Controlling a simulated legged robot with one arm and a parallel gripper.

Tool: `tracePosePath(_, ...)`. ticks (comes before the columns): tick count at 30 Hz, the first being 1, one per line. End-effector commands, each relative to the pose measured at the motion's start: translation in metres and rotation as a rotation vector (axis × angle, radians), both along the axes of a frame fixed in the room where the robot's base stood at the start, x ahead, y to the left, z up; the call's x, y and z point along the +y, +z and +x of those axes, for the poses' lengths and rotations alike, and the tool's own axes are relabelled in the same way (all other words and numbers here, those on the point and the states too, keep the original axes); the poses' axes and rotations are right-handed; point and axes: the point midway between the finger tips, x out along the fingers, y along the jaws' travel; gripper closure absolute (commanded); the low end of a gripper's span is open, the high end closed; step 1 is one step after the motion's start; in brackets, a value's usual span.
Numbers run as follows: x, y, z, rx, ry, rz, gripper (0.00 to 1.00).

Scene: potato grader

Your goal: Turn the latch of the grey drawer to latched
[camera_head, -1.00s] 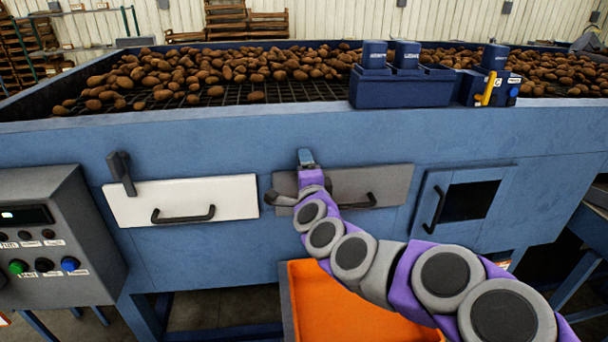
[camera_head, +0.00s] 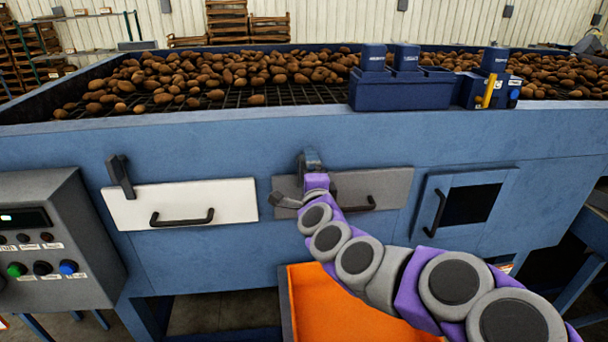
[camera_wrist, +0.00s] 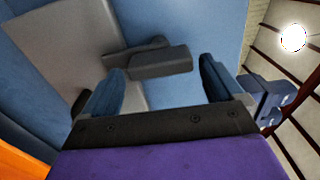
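The grey drawer (camera_head: 388,186) is closed in the blue machine front, and its grey face also shows at left in the wrist view (camera_wrist: 60,45). Its dark latch (camera_wrist: 165,62) crosses the drawer's top edge and lies between my two blue fingers in the wrist view. My gripper (camera_wrist: 160,86) is open, with a gap between each finger and the latch; contact cannot be made out. In the head view my gripper (camera_head: 312,165) is at the drawer's upper left and mostly hides the latch. The drawer's black handle (camera_head: 358,204) is partly covered by my arm.
A white drawer (camera_head: 185,203) with its own upright dark latch (camera_head: 120,176) is at left. A control box (camera_head: 55,240) stands far left, and a dark window panel (camera_head: 468,205) is at right. An orange bin (camera_head: 320,310) lies below my arm. Potatoes fill the top.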

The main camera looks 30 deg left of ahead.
Motion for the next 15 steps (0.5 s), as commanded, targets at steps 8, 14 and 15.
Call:
tracePosePath(8,0.008,-0.002,-0.005,-0.003,0.005,-0.008,0.06)
tracePosePath(14,-0.002,-0.003,-0.017,0.001,0.009,-0.01,0.06)
tracePosePath(15,-0.006,-0.003,-0.02,0.0,0.008,-0.009,0.06)
